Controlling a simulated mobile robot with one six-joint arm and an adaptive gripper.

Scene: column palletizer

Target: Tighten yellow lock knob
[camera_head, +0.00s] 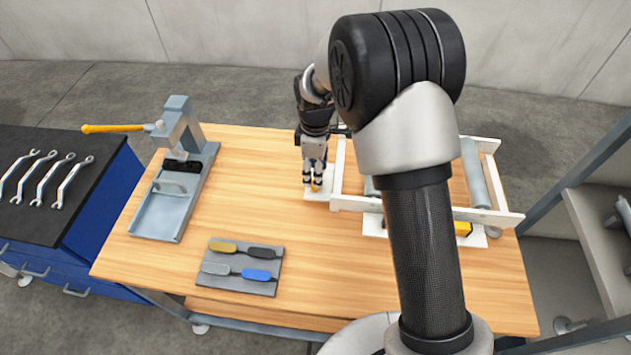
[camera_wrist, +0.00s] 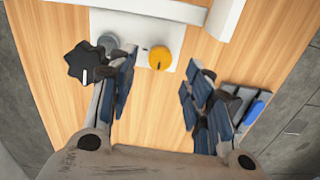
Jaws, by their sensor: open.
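The yellow lock knob (camera_wrist: 160,58) is round with a dark mark on its top and sits on a white plate (camera_wrist: 142,30). It also shows in the head view (camera_head: 316,187), partly hidden below my gripper (camera_head: 313,180). In the wrist view my gripper (camera_wrist: 160,75) is open and empty, with its blue-padded fingers apart. The yellow knob appears between the fingertips, nearer the left one. I cannot tell how far the tips are above it.
A grey round knob (camera_wrist: 108,41) and a black star-shaped knob (camera_wrist: 90,63) are left of the yellow knob. A white roller frame (camera_head: 338,170) stands close right of my gripper. A grey mat (camera_head: 238,268) with several handled tools lies in front. A press (camera_head: 180,140) stands left.

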